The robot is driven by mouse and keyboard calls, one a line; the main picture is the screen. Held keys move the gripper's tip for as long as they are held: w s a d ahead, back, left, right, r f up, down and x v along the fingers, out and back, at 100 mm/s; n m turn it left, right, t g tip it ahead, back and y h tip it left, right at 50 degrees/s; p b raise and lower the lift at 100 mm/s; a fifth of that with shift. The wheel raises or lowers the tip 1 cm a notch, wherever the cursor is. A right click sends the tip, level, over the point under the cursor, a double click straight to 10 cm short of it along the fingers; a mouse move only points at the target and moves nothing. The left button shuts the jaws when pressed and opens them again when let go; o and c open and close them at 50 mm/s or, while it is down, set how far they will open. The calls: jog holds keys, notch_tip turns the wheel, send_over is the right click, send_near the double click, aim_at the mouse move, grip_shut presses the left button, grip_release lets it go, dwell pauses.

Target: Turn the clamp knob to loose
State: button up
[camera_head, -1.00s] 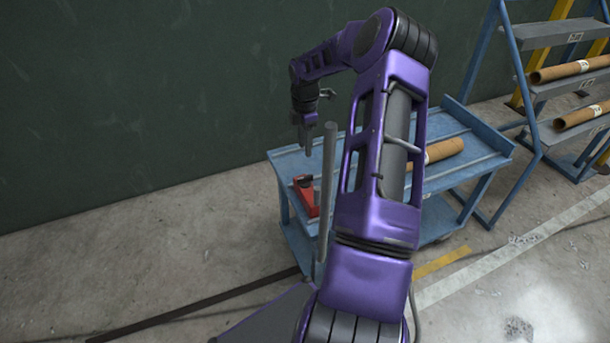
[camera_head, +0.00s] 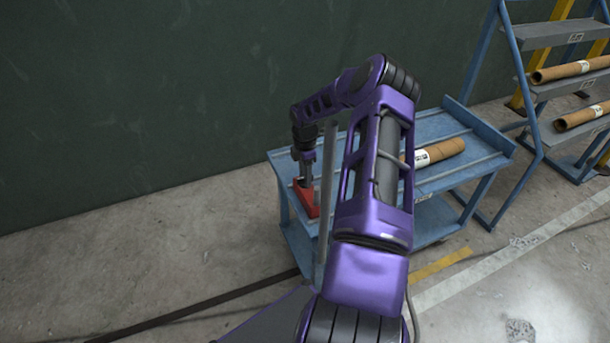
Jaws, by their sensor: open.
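A red clamp (camera_head: 309,206) sits at the left end of the blue cart (camera_head: 432,188). My gripper (camera_head: 306,178) points straight down right over the clamp, its fingertips at the clamp's upper part. The fingers are open. The knob itself is hidden behind the fingers or too small to make out, so I cannot tell whether they touch it or how it is turned.
A brown tube (camera_head: 440,151) with a white label lies on the cart, right of my arm. A grey upright post (camera_head: 326,215) stands close by the clamp. A blue rack (camera_head: 535,110) with tubes stands at the right. A dark green wall (camera_head: 150,90) is behind.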

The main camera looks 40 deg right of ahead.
grip_shut()
dwell(0.4)
jog(key=m+b, duration=0.1)
jog(key=m, duration=0.3)
jog(key=shift+m, duration=0.4)
jog(key=m+b, duration=0.1)
jog(key=m, duration=0.4)
jog(key=shift+m+b, duration=0.3)
jog(key=shift+b, duration=0.1)
jog(key=m+b, duration=0.1)
jog(key=m, duration=0.6)
jog(key=shift+b, duration=0.3)
jog(key=m, duration=0.6)
jog(key=shift+b, duration=0.35)
jog(key=shift+m, duration=0.4)
